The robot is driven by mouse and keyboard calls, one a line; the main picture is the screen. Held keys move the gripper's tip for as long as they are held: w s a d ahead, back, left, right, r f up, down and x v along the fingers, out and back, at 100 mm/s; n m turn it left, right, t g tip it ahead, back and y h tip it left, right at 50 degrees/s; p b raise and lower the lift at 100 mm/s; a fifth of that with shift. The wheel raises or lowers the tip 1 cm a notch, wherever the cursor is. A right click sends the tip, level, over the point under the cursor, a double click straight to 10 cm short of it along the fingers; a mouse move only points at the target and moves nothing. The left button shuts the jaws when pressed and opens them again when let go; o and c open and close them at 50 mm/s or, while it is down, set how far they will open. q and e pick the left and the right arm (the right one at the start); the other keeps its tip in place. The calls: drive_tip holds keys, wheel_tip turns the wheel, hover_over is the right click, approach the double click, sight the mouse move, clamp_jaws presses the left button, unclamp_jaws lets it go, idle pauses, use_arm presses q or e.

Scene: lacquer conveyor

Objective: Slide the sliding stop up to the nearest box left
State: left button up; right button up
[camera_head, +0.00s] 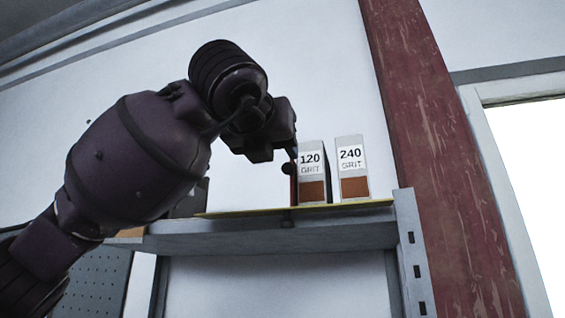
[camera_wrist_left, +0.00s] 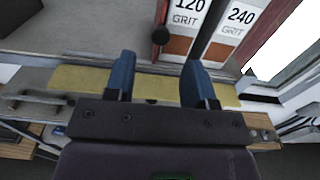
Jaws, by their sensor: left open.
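Two grit boxes stand upright on the shelf: the 120 box (camera_head: 312,172) and, to its right, the 240 box (camera_head: 352,168). They also show, cut off at the top, in the left wrist view: the 120 box (camera_wrist_left: 183,28) and the 240 box (camera_wrist_left: 232,30). The sliding stop (camera_head: 293,188) is a thin dark-red upright with a round black knob (camera_wrist_left: 161,35), just left of the 120 box. I cannot tell whether they touch. My left gripper (camera_wrist_left: 158,68) is open and empty, its blue fingers spread either side of the knob's line. My right gripper is out of view.
A yellow strip (camera_head: 245,213) runs along the front of the grey shelf (camera_head: 340,234). A grey perforated post (camera_head: 413,255) bounds the shelf at right, beside a worn red column (camera_head: 440,130). A dark object (camera_head: 188,202) is partly hidden behind my arm. The shelf right of the 240 box has little room.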

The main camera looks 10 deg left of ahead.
use_arm(q)
drive_tip(key=s, duration=0.3)
drive_tip(key=shift+s, duration=0.1)
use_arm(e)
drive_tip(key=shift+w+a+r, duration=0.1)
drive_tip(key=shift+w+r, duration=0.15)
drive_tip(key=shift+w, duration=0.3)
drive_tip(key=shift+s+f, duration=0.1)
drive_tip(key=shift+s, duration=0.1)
